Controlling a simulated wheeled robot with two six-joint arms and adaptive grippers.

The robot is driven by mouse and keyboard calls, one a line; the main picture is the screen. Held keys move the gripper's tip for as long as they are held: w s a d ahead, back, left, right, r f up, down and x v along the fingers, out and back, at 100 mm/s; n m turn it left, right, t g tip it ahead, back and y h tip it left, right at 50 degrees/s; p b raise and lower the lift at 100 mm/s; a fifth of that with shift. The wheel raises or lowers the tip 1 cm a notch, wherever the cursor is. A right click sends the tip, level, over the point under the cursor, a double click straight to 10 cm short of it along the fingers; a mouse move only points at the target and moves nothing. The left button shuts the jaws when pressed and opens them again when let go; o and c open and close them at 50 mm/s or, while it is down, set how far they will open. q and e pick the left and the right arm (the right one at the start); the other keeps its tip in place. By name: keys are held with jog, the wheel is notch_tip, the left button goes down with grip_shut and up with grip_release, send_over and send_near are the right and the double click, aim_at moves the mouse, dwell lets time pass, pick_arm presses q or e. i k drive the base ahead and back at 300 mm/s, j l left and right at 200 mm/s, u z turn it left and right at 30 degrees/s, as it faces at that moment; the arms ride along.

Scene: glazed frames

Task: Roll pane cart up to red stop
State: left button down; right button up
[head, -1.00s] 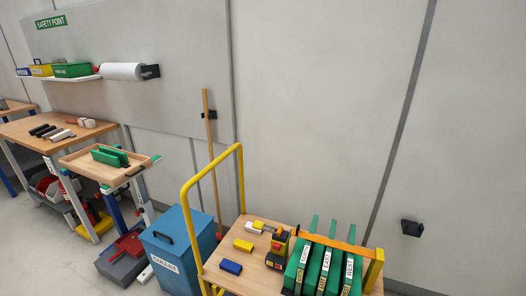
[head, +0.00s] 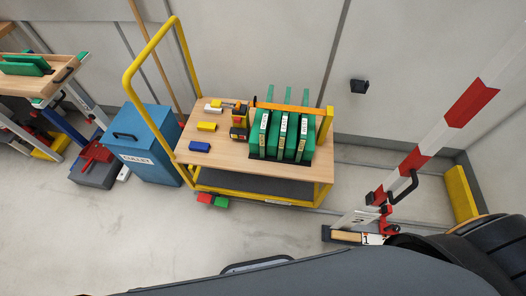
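The pane cart (head: 228,155) stands in the middle of the head view, close to the wall. It has a wooden deck, a tall yellow push handle (head: 129,85) at its left end and a grey lower shelf. Several green-framed panes (head: 284,136) stand upright at its right end under an orange bar. A red and green pedal-like piece (head: 213,200) shows below its front left. I cannot identify a red stop for certain; red parts show on a barrier to the right, apart from the cart. Neither gripper is seen; my dark body covers the bottom edge.
A red-and-white striped barrier (head: 467,102) slants up at the right, with a yellow block (head: 460,193) by the wall. A blue bin (head: 142,146) stands close to the handle's left. Bare floor (head: 310,225) lies in front of and right of the cart.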

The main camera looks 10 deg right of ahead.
aim_at(232, 166)
jog(key=z, duration=2.5)
jog(key=u, duration=2.15)
jog(key=i+j, duration=0.1)
jog(key=j, duration=0.3)
jog(key=i+j, duration=0.15)
jog(key=j, duration=0.2)
jog(key=i+j+z, duration=0.1)
jog(key=j, duration=0.3)
jog(key=i+j, duration=0.1)
jog(key=j, duration=0.3)
jog(key=i+j+z, duration=0.1)
jog(key=j, duration=0.3)
jog(key=z, duration=1.15)
